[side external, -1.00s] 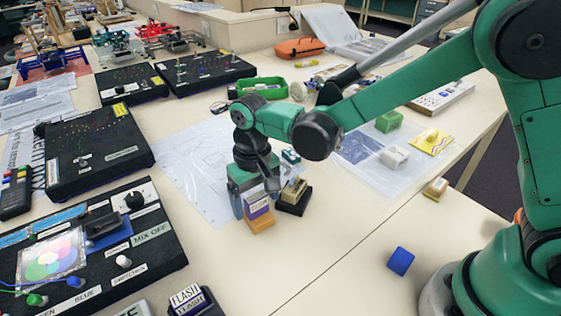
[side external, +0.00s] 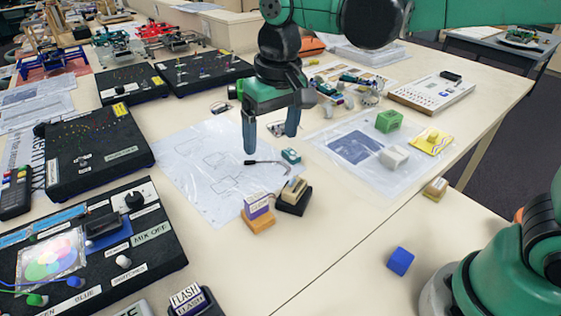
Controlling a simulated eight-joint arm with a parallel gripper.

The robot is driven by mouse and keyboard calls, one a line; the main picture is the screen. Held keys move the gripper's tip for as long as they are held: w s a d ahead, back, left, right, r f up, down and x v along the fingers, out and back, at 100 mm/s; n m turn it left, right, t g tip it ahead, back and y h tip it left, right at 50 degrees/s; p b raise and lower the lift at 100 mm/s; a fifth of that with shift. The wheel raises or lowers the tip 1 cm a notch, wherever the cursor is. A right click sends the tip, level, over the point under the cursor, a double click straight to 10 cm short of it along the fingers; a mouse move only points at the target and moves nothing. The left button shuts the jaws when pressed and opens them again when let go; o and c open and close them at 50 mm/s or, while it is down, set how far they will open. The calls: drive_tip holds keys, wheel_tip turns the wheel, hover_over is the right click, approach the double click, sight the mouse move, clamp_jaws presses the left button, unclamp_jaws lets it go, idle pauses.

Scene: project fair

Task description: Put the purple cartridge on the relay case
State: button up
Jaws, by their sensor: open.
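A small purple cartridge (side external: 255,209) with a pale label sits upright on an orange-tan block (side external: 259,223), touching it, near the middle of the table. Right beside it stands a small black case (side external: 291,205) with a tan, pale-topped piece on it. I cannot tell from any readable label which of these supports is the relay case. My gripper (side external: 271,144) is open and empty, fingers pointing down, raised above and behind the purple cartridge and apart from it.
A black FLASH-labelled block (side external: 192,302) is at the front edge. Black control panels (side external: 155,243) fill the left. A blue cube (side external: 400,261) lies right. Green (side external: 389,121) and white (side external: 394,157) blocks stand on a plastic-covered sheet. Front middle table is clear.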

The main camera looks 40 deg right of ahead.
drive_tip(key=s+d+f+t, duration=0.2)
drive_tip(key=s+d+t, duration=0.3)
drive_tip(key=d, duration=0.5)
drive_tip(key=shift+s+f+t, duration=0.35)
drive_tip(key=shift+s+t, duration=0.05)
drive_tip(key=shift+s, duration=0.65)
